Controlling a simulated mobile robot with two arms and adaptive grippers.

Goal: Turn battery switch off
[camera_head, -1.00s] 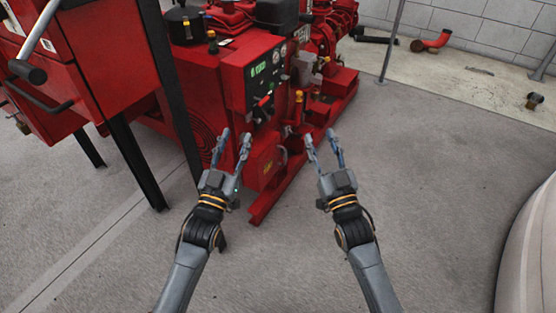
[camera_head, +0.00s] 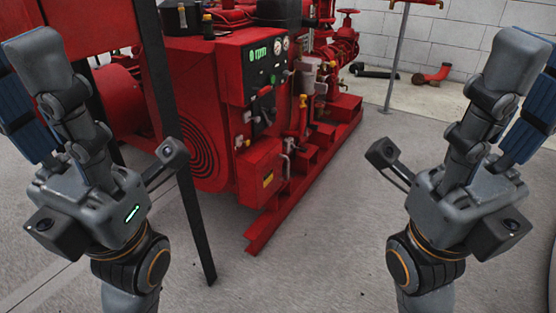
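The red pump unit's control panel (camera_head: 262,68) faces me near the middle, with a green lit readout and round gauges. My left gripper (camera_head: 42,90) is raised close to the camera at the left, fingers up, empty and seemingly open. My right gripper (camera_head: 515,95) is raised likewise at the right. Both are apart from the panel.
A dark post (camera_head: 172,130) stands left of the pump, partly behind my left gripper. The red base rail (camera_head: 290,205) runs along the floor. Grey floor (camera_head: 330,255) between my arms is clear. A thin grey pole (camera_head: 396,55) stands behind.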

